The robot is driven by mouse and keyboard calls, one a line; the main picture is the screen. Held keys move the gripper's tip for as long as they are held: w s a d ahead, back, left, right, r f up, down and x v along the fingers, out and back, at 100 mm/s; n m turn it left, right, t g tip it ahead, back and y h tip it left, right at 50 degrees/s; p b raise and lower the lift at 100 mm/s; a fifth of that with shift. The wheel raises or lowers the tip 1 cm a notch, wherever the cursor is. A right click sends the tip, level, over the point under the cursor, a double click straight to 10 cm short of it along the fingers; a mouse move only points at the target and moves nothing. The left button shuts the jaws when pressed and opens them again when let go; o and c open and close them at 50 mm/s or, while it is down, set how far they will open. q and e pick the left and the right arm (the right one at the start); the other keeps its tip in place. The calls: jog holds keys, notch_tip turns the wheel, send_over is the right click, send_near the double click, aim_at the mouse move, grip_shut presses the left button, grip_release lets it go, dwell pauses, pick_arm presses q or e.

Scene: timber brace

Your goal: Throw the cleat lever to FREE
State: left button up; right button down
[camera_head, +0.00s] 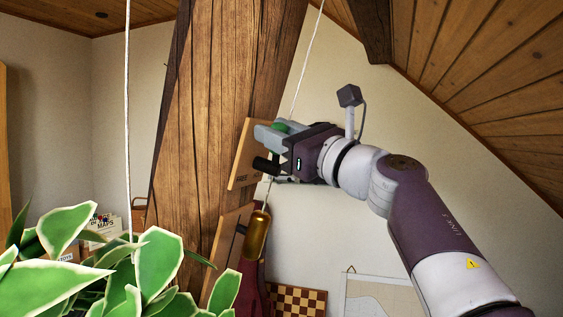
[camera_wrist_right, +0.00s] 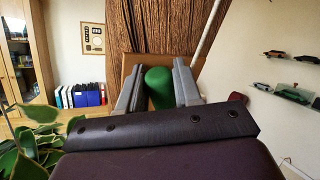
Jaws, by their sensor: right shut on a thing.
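The cleat's wooden board (camera_head: 243,160) is fixed to the slanted timber brace (camera_head: 205,110). The lettering at its lower end seems to read FREE. A green knob (camera_head: 281,126), apparently the lever's handle, shows at my right gripper (camera_head: 270,135), near the board's upper part. In the right wrist view the green knob (camera_wrist_right: 158,88) sits between the two grey fingers, which are shut on it. A black cylinder (camera_head: 265,164) sticks out just below the fingers. The rest of the lever is hidden by the gripper. My left gripper is not in view.
A brass weight (camera_head: 257,234) hangs below the board beside a lower wooden piece (camera_head: 229,246). A pale cord (camera_head: 307,62) runs up behind my gripper, and another (camera_head: 127,100) hangs at left. A leafy plant (camera_head: 150,262) fills the lower left. Open room lies right of the brace.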

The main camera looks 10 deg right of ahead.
jog(key=shift+s+a+f+n+y+b, duration=0.15)
jog(key=shift+s+a+f+n+b, duration=0.1)
jog(key=shift+n+b, duration=0.4)
jog(key=shift+s+a+f+n+y+b, duration=0.15)
jog(key=shift+f+n+b, duration=0.1)
jog(key=shift+n+b, duration=0.35)
jog(key=c, duration=1.1)
grip_release()
jog(key=shift+c, duration=0.2)
jog(key=shift+s+d, duration=0.1)
jog(key=shift+s, duration=0.05)
jog(key=shift+s+d+f+b, duration=0.1)
jog(key=shift+s+d+b, duration=0.05)
jog(key=shift+b, duration=0.2)
jog(key=b+v, duration=0.5)
jog(key=v, duration=0.7)
jog(key=shift+b, duration=0.4)
